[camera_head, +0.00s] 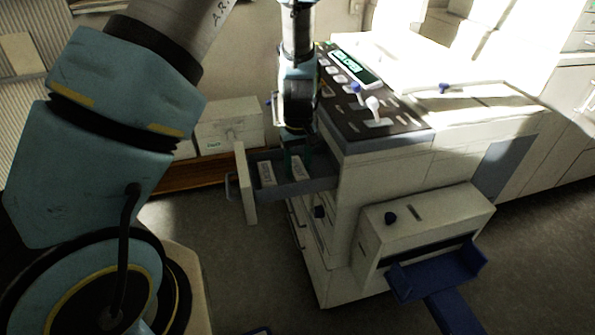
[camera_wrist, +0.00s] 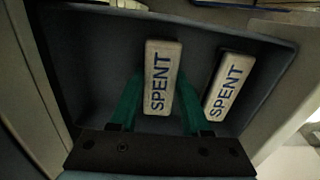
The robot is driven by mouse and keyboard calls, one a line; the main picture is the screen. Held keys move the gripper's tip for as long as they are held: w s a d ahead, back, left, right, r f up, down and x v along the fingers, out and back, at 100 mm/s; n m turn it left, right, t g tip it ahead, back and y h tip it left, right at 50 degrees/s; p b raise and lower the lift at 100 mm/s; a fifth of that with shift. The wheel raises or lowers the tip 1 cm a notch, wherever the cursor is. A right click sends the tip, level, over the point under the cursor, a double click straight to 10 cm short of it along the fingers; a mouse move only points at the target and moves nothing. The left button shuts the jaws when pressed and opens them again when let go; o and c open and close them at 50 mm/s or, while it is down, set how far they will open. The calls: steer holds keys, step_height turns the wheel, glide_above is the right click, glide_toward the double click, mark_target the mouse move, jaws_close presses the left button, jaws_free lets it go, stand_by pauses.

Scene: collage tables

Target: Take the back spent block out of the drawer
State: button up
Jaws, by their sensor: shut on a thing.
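The drawer (camera_head: 318,187) is pulled out to the left from the machine, with its cream front panel (camera_head: 245,185) at the left. Two pale blocks marked SPENT lie inside. The back spent block (camera_head: 298,172) is the one nearer the machine; it also shows in the wrist view (camera_wrist: 162,60). The front spent block (camera_head: 266,174) lies apart, beside the panel; it is at the right in the wrist view (camera_wrist: 230,85). My gripper (camera_head: 297,155) reaches down into the drawer. In the wrist view its green fingers (camera_wrist: 160,85) are shut on the sides of the back block.
The machine's dark control top (camera_head: 370,100) rises just right of the gripper. White boxes (camera_head: 230,125) stand on a wooden shelf behind the drawer. A lower cream unit with a blue tray (camera_head: 440,270) juts out at the front right. The drawer walls are close around the gripper.

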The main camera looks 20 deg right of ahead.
jaws_close()
